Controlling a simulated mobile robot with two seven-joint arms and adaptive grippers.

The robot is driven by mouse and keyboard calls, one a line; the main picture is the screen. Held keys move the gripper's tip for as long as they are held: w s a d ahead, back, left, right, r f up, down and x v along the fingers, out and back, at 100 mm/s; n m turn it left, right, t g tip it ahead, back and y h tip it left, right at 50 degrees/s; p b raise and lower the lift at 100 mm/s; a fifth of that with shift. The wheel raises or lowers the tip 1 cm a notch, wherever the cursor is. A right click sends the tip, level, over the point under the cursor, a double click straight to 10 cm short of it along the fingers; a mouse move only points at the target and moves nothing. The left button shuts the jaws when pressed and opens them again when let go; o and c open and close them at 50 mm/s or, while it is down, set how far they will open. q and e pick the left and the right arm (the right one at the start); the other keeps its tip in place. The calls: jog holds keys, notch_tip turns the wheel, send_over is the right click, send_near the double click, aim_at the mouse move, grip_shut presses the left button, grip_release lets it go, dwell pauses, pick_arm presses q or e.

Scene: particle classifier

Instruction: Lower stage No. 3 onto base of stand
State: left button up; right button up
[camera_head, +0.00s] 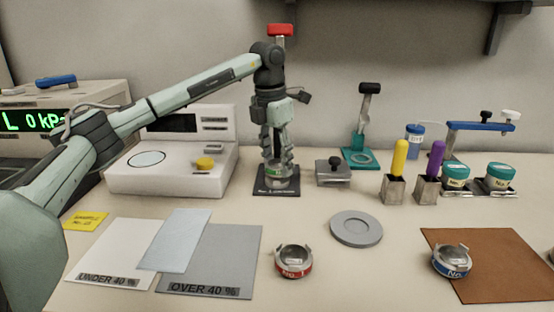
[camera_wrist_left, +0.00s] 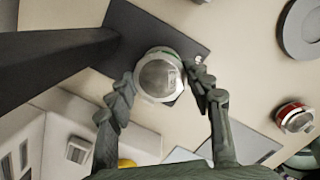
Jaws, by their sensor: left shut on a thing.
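A round metal stage with a green band (camera_head: 276,174), which I take as stage No. 3, is between the fingers of my left gripper (camera_head: 276,165). It also shows in the left wrist view (camera_wrist_left: 160,76), with a gripper finger (camera_wrist_left: 163,90) on each side. The stand has a dark flat base (camera_head: 277,192) and a red top (camera_head: 280,30); my arm hides much of its column. The stage is over the base, very close to it; I cannot tell if they touch. My right gripper is not in view.
A white balance-like device (camera_head: 170,165) stands left of the stand, a small metal block (camera_head: 333,173) right of it. In front lie a grey ring plate (camera_head: 356,229), a red-banded stage (camera_head: 293,262) and grey paper (camera_head: 220,265). A blue-banded stage (camera_head: 451,262) is on a brown mat (camera_head: 500,285).

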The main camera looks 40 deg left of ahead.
pick_arm(q)
jog(key=shift+f, duration=0.6)
dwell(1.0)
jog(key=o, duration=1.3)
jog(key=shift+o, duration=0.2)
notch_tip(320, 180, up, 12)
jog(key=s, duration=0.1)
jog(key=shift+s, duration=0.25)
jog(key=shift+a, duration=0.1)
